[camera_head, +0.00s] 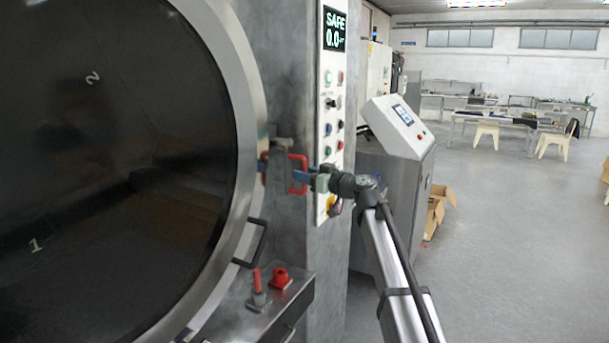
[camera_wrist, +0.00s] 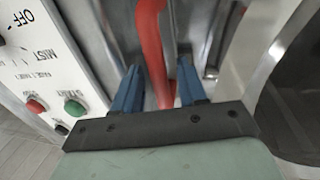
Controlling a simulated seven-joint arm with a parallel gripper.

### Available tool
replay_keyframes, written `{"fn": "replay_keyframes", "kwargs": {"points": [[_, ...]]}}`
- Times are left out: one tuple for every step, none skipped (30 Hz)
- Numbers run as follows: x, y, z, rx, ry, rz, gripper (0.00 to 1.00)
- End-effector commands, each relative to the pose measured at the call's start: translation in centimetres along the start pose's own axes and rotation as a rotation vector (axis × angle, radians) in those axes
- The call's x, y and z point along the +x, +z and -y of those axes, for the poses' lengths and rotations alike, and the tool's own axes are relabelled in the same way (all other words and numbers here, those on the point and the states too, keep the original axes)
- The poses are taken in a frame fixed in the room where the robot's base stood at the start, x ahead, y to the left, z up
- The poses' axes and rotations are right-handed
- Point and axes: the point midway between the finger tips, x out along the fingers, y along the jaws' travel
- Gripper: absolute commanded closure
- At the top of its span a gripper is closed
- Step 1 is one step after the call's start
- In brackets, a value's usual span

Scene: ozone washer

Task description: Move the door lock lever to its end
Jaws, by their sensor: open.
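The red door lock lever (camera_head: 301,176) is a bent bar beside the round door's metal rim, on the grey column. In the wrist view the red bar (camera_wrist: 149,32) comes down from the top and runs between my two blue fingers. My gripper (camera_head: 297,173) is at the lever, reaching in from the right. In the wrist view my gripper (camera_wrist: 158,68) is open, with a finger on each side of the bar and gaps visible. The bar's lower end is hidden behind the dark gripper plate. I cannot tell whether either finger touches it.
The large round door (camera_head: 110,150) fills the left, with a black handle (camera_head: 255,244) on its rim. A control panel (camera_head: 331,110) with buttons stands close to my gripper. A ledge below carries a small red-handled valve (camera_head: 257,283) and a red knob (camera_head: 281,277).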

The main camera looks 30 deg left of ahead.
Motion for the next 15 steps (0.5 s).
{"fn": "replay_keyframes", "kwargs": {"points": [[0.35,-0.01,-0.04,0.0,0.0,0.0,0.59],[0.45,-0.01,-0.03,0.0,0.0,0.0,0.59],[0.55,0.0,-0.02,0.0,0.0,0.0,0.59],[0.6,0.0,-0.02,0.0,0.0,0.0,0.59],[0.63,0.01,-0.01,0.0,0.0,0.0,0.59],[0.65,0.01,-0.01,0.0,0.0,0.0,0.59],[0.66,0.02,-0.01,0.0,0.0,0.0,0.59],[0.65,0.02,0.0,0.0,0.0,0.0,0.59],[0.64,0.02,0.0,0.0,0.0,0.0,0.59],[0.64,0.02,0.0,0.0,0.0,0.0,0.59],[0.63,0.02,0.0,0.0,0.0,0.0,0.59],[0.63,0.03,0.0,0.0,0.0,0.0,0.59],[0.63,0.03,0.0,0.0,0.0,0.0,0.6],[0.63,0.03,0.0,0.0,0.0,0.0,0.63],[0.63,0.03,0.0,0.0,0.0,0.0,0.67]]}}
